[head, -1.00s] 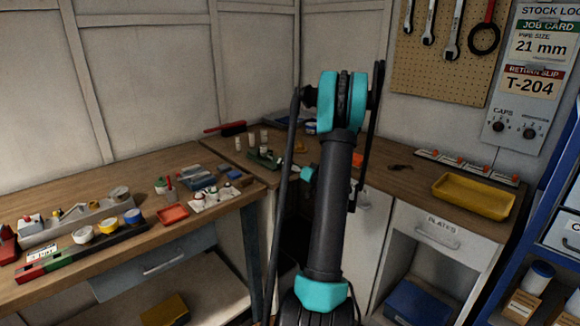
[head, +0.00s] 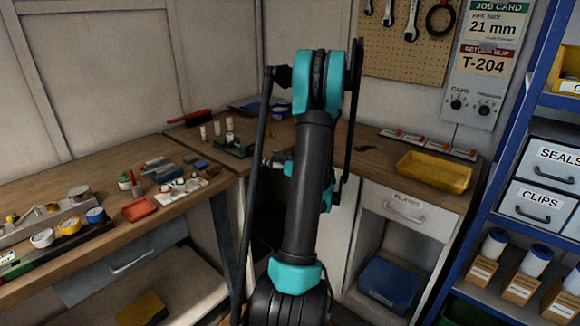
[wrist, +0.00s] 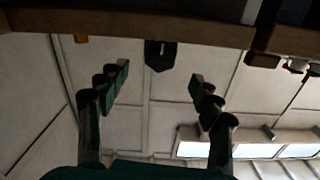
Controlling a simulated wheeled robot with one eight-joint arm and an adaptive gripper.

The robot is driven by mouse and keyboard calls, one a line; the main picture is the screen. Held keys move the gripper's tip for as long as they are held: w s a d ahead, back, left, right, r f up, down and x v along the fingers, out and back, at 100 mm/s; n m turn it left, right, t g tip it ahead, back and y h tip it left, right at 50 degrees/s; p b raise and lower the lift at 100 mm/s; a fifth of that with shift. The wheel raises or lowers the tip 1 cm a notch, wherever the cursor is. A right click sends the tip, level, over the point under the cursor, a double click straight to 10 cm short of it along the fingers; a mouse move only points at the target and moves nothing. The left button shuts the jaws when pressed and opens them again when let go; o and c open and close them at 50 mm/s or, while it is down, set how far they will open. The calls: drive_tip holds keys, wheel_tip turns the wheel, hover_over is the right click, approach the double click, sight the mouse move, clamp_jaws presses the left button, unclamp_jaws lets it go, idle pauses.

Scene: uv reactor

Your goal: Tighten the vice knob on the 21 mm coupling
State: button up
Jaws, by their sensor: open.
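A small dark green fixture (head: 235,148), which may be the vice, stands near the front edge of the corner bench, with several pale upright pieces (head: 203,132) beside it. The knob and the 21 mm coupling are too small to make out. My gripper is mostly hidden behind my arm in the head view. In the wrist view my gripper (wrist: 160,84) is open, with two dark fingers wide apart and nothing between them. A dark angular part (wrist: 160,56) hangs under the brown edge beyond the fingertips; I cannot tell what it is.
The left bench (head: 90,220) holds tapes, a red tray (head: 140,210) and small parts. A yellow tray (head: 434,172) lies on the right bench. A blue shelf rack (head: 480,215) stands at the right. The job card (head: 493,25) reads 21 mm.

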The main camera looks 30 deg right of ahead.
sight(257, 152)
drive_tip(key=v, duration=1)
drive_tip(key=shift+w, duration=0.15)
drive_tip(key=w+a, duration=0.2)
drive_tip(key=w, duration=0.3)
drive_tip(key=w+a+n, duration=0.1)
drive_tip(key=w+a, duration=0.1)
drive_tip(key=w, duration=0.4)
drive_tip(key=w+a+n, duration=0.1)
drive_tip(key=w+a, duration=0.1)
drive_tip(key=w, duration=0.3)
drive_tip(key=shift+w+a, duration=0.15)
drive_tip(key=shift+w, duration=0.2)
drive_tip(key=shift+c, duration=0.5)
drive_tip(key=c, duration=1.1)
drive_tip(key=shift+o, duration=0.2)
